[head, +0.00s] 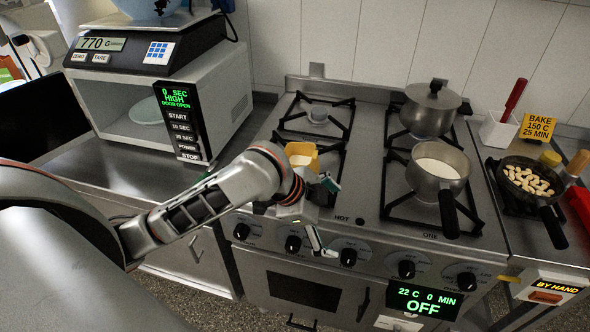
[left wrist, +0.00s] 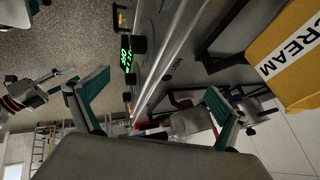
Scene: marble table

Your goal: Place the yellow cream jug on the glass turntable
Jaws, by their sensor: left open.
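The glass turntable (head: 146,110) lies inside the open microwave. My left gripper (head: 325,212) is open and empty above the stove's front edge, apart from the jug. Its two spread fingers show in the left wrist view (left wrist: 158,106). Another gripper (left wrist: 62,82), seemingly my right one, is at the left of that view; its opening is unclear.
The microwave (head: 210,90) has its door open and a scale (head: 150,45) on top. Two pots (head: 438,170) stand on the right burners, one with its handle toward the front. A pan (head: 525,185) of pale pieces is at the right. Counter before the microwave is clear.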

